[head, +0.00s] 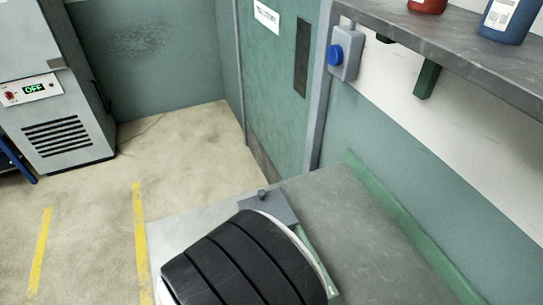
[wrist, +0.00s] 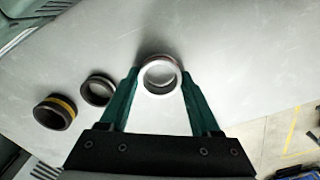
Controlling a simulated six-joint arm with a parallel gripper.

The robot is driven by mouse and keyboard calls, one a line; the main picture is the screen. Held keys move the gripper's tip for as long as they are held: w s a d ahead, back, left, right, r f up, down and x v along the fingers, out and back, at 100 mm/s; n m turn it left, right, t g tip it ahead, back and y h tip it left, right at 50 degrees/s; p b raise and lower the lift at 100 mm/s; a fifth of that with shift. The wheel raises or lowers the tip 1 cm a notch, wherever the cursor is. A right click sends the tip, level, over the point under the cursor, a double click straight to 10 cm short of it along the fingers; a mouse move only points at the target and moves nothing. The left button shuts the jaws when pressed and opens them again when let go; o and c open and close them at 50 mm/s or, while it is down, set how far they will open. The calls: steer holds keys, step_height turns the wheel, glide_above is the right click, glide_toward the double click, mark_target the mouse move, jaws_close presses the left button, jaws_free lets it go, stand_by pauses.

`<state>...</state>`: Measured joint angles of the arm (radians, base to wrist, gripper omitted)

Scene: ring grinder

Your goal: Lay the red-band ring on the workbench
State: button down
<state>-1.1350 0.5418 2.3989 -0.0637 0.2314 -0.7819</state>
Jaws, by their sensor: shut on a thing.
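The red-band ring (wrist: 159,90) is between the green fingers of my gripper (wrist: 158,76) in the wrist view. My gripper is shut on it from both sides. The ring has a pale metal rim facing the camera, and a thin dark red edge shows at its far side. The grey workbench (wrist: 240,65) lies behind the ring; I cannot tell how much gap is between them. In the head view the workbench (head: 345,215) shows at the lower right, and neither the ring nor my gripper can be seen there.
A yellow-band dark ring (wrist: 55,113) and another dark ring (wrist: 98,91) are on the workbench left of my gripper. The bench above and right of the held ring looks clear. A shelf (head: 470,55) with a red and a blue container overhangs the bench's right side.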

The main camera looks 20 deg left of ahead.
steer(key=shift+f, duration=0.25)
steer(key=shift+c, duration=0.5)
jaws_free()
step_height(320, 180, up, 12)
steer(key=d+r+m+y, duration=0.1)
steer(key=d+r+m, duration=0.3)
steer(key=d+m, duration=0.6)
steer(key=w+d+r+m, duration=0.1)
steer(key=d+r+m, duration=0.4)
steer(key=d+m, duration=0.5)
steer(key=m, duration=0.7)
steer(key=shift+w+d+r+y, duration=0.25)
steer(key=shift+w+d+y, duration=0.05)
steer(key=shift+d+y, duration=0.1)
